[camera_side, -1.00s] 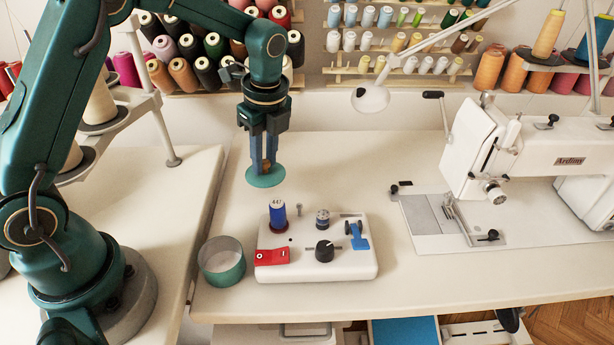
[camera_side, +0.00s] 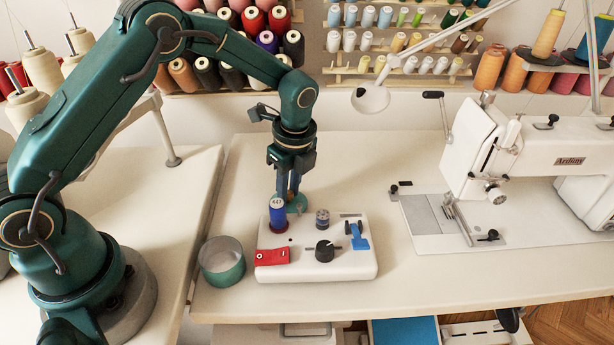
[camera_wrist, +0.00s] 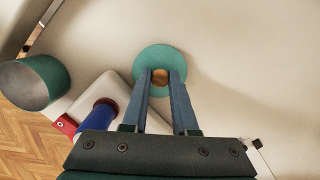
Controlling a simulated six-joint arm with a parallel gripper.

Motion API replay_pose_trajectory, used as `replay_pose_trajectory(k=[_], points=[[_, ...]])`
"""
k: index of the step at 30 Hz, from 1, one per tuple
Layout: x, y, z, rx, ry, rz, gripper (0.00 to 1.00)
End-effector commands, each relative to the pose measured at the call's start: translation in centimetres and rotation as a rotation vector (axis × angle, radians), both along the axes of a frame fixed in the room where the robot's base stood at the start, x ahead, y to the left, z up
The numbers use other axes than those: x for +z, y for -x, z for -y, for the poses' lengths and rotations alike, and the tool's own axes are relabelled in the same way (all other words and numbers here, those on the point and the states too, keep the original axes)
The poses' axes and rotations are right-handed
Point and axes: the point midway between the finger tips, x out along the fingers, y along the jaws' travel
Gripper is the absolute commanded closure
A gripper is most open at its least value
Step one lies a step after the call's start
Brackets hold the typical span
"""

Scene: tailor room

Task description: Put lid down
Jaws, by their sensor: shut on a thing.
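The lid (camera_wrist: 149,58) is a round teal disc with a copper-coloured knob. My gripper (camera_wrist: 161,78) is shut on that knob in the wrist view. In the side view my gripper (camera_side: 288,193) holds the lid (camera_side: 297,203) low behind the white bobbin-winder device, partly hidden by the blue spool. I cannot tell whether the lid touches the table. The open round tin (camera_side: 222,262), teal outside and grey inside, stands at the left of the device. It also shows at the left of the wrist view (camera_wrist: 42,82).
The white device (camera_side: 345,266) carries a blue thread spool (camera_side: 277,213), a red switch and a black knob. A sewing machine (camera_side: 520,165) stands at the right.

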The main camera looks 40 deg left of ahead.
Motion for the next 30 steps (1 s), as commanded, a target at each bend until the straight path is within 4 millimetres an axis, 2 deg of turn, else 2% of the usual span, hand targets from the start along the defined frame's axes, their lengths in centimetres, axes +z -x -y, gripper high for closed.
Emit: replay_pose_trajectory(k=[2, 3, 4, 5, 13, 17, 20, 30], points=[[-0.3, 0.0, 0.0, 0.000, 0.000, -0.002, 1.00], [-0.2, 0.0, 0.0, 0.000, 0.000, -0.001, 0.58], [-0.2, 0.0, 0.0, 0.000, 0.000, -0.001, 0.47], [-0.2, 0.0, 0.0, 0.000, 0.000, -0.001, 0.43], [-0.2, 0.0, 0.0, 0.000, 0.000, -0.001, 0.43], [0.5, 0.0, 0.0, 0.000, 0.000, 0.002, 0.43], [1.8, -0.1, 0.2, -0.001, 0.000, 0.004, 0.43], [8.8, -0.1, 1.3, -0.001, 0.001, 0.007, 0.43]])
